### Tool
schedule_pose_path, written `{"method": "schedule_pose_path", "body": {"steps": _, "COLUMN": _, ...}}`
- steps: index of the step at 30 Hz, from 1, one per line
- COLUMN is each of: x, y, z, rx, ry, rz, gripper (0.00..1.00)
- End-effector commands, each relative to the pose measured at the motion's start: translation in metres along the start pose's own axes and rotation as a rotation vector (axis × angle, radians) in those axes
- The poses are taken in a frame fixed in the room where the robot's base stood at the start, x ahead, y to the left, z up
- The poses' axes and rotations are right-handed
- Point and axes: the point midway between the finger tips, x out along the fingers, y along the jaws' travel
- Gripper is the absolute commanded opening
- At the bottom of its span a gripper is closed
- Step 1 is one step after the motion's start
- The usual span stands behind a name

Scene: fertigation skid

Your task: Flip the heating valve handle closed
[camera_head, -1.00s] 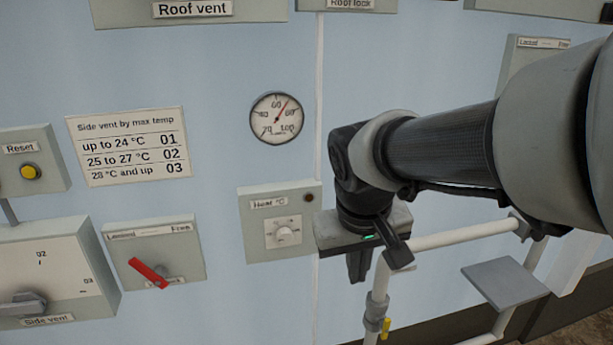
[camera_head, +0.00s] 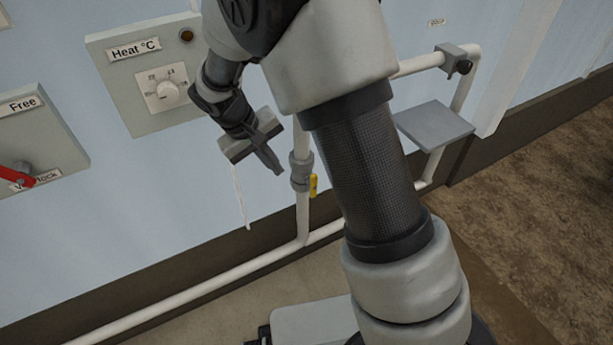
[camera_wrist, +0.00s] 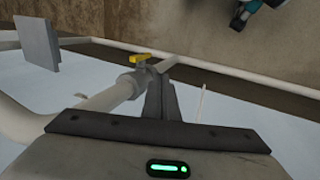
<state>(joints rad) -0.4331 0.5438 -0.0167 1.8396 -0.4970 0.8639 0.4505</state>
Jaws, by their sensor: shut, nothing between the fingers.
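The heating valve is a grey fitting (camera_head: 301,172) on a white vertical pipe, with a small yellow handle (camera_head: 313,186) on its right side in the head view. The handle appears to lie along the pipe. In the wrist view the yellow handle (camera_wrist: 139,57) shows beyond my fingers, with the grey valve body (camera_wrist: 135,82) beside it. My gripper (camera_head: 277,170) is to the left of the valve in the head view, pointing down and right. Its fingers (camera_wrist: 161,92) are shut and empty. I see no clear contact with the handle.
White pipes (camera_head: 200,300) run along the wall base and above the valve. A grey plate (camera_head: 435,125) juts out to the right. The Heat °C box (camera_head: 150,75) is on the wall to the left. A red lever (camera_head: 15,177) is at far left.

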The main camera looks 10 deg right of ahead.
Motion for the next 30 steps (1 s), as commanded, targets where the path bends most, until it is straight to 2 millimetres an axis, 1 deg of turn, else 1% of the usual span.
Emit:
{"method": "schedule_pose_path", "body": {"steps": 5, "x": 0.0, "y": 0.0, "z": 0.0, "rx": 0.0, "ry": 0.0, "rz": -0.001, "gripper": 0.0}}
{"method": "schedule_pose_path", "body": {"steps": 8, "x": 0.005, "y": 0.0, "z": 0.001, "rx": 0.0, "ry": -0.002, "rz": 0.0, "gripper": 0.0}}
{"method": "schedule_pose_path", "body": {"steps": 11, "x": 0.018, "y": 0.0, "z": 0.001, "rx": 0.0, "ry": -0.003, "rz": 0.0, "gripper": 0.0}}
{"method": "schedule_pose_path", "body": {"steps": 14, "x": 0.037, "y": -0.001, "z": 0.001, "rx": 0.0, "ry": -0.004, "rz": -0.001, "gripper": 0.0}}
{"method": "schedule_pose_path", "body": {"steps": 18, "x": 0.068, "y": -0.001, "z": 0.001, "rx": 0.001, "ry": -0.005, "rz": 0.0, "gripper": 0.0}}
{"method": "schedule_pose_path", "body": {"steps": 23, "x": 0.101, "y": -0.001, "z": 0.002, "rx": 0.0, "ry": -0.004, "rz": -0.001, "gripper": 0.0}}
{"method": "schedule_pose_path", "body": {"steps": 24, "x": 0.106, "y": 0.002, "z": 0.001, "rx": 0.002, "ry": -0.003, "rz": -0.001, "gripper": 0.0}}
{"method": "schedule_pose_path", "body": {"steps": 27, "x": 0.109, "y": 0.02, "z": 0.001, "rx": 0.005, "ry": 0.0, "rz": -0.002, "gripper": 0.0}}
{"method": "schedule_pose_path", "body": {"steps": 30, "x": 0.112, "y": 0.029, "z": 0.001, "rx": 0.004, "ry": 0.0, "rz": -0.002, "gripper": 0.0}}
